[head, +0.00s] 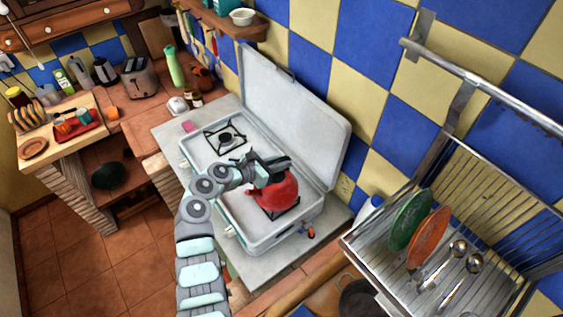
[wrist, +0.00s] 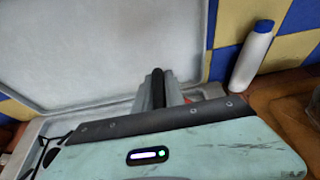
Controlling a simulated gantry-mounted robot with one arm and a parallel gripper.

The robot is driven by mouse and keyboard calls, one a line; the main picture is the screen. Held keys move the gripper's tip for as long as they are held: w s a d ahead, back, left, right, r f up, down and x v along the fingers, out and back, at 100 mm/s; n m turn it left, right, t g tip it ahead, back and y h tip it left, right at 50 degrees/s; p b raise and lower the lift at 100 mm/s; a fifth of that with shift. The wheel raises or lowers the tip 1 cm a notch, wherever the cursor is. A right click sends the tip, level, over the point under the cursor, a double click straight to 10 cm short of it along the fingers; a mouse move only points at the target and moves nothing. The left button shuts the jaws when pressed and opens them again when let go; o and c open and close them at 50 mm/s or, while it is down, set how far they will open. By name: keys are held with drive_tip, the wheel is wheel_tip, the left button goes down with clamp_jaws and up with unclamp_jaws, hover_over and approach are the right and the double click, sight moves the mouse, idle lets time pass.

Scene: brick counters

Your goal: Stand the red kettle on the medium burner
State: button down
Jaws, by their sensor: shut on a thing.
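The red kettle (head: 277,192) is at the near end of the white camp stove (head: 255,238), over or on a dark burner grate (head: 284,213) that it mostly hides. I cannot tell whether its base touches the grate. My gripper (head: 270,164) is at the kettle's top and shut on it, hiding the handle. Another black burner (head: 225,138) at the stove's far end is bare. In the wrist view, my gripper (wrist: 160,88) covers most of the kettle, leaving only slivers of red.
The stove's lid (head: 293,115) stands open against the tiled wall. A dish rack (head: 470,235) with a green and an orange plate is to the right. A white bottle (wrist: 253,55) stands beyond the stove. A toaster (head: 139,77) and jars are on the far counter.

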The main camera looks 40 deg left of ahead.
drive_tip(key=shift+f, duration=0.1)
drive_tip(key=c, duration=1.4)
unclamp_jaws()
drive_tip(key=shift+f, duration=0.1)
drive_tip(key=shift+r, duration=0.3)
drive_tip(key=b+v, duration=0.1)
drive_tip(key=v, duration=1.1)
